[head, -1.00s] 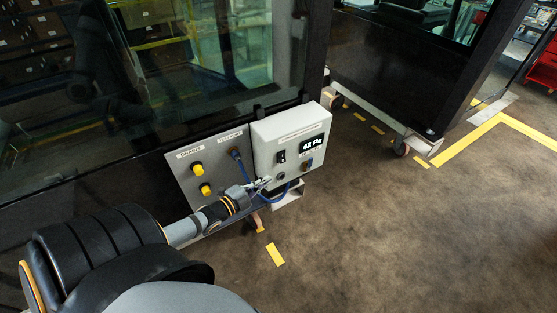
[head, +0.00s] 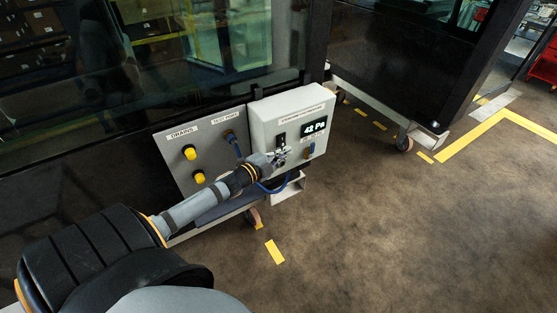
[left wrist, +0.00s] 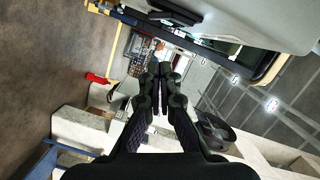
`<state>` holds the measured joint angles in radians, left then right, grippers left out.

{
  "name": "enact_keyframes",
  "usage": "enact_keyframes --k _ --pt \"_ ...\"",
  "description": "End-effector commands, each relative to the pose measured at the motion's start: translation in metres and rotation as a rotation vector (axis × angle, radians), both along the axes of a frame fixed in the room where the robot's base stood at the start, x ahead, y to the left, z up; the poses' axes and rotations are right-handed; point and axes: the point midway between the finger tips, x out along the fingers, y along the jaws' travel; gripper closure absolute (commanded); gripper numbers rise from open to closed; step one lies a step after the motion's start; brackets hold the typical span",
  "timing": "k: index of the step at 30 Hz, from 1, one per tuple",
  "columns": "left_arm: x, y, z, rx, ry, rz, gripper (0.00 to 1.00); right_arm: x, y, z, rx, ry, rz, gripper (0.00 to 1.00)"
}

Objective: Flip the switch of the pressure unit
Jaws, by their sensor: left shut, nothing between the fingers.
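The pressure unit (head: 262,112) is a pale box on the lower edge of the dark glazed cab, in the middle of the head view. Its display (head: 314,127) is lit and reads 42 Pa. The black switch (head: 280,139) sits left of the display; its position is too small to read. My left gripper (head: 281,154) is shut and empty, at the unit's front just below the switch. I cannot tell whether it touches the panel. The shut fingers also show in the left wrist view (left wrist: 160,72). My right gripper is not in view.
A grey panel (head: 171,168) with two yellow knobs (head: 189,152) lies left of the unit. A blue hose (head: 271,188) loops below my gripper. A second dark cab part (head: 405,75) on castors stands at upper right. The floor at right is clear.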

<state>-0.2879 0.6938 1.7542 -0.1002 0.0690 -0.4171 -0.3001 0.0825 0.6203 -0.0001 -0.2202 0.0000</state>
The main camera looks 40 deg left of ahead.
Motion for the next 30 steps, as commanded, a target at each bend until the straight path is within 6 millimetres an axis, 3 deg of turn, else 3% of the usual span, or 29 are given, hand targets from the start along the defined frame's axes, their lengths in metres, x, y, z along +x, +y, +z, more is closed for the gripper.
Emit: enact_keyframes --k 1,9,21,26,30 --pt "0.003 -0.001 -0.010 0.002 -0.003 -0.002 1.00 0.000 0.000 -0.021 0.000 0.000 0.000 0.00" --pt "0.015 0.029 -0.016 0.002 -0.002 0.001 1.00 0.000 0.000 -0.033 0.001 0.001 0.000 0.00" --pt "0.017 0.033 -0.015 0.001 -0.001 0.000 1.00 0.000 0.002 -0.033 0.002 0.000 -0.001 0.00" --pt "0.020 0.039 -0.013 0.070 -0.032 0.005 1.00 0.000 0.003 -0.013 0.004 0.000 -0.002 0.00" --pt "0.019 0.039 -0.018 0.070 -0.030 0.001 1.00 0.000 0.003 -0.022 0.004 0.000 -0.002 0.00"
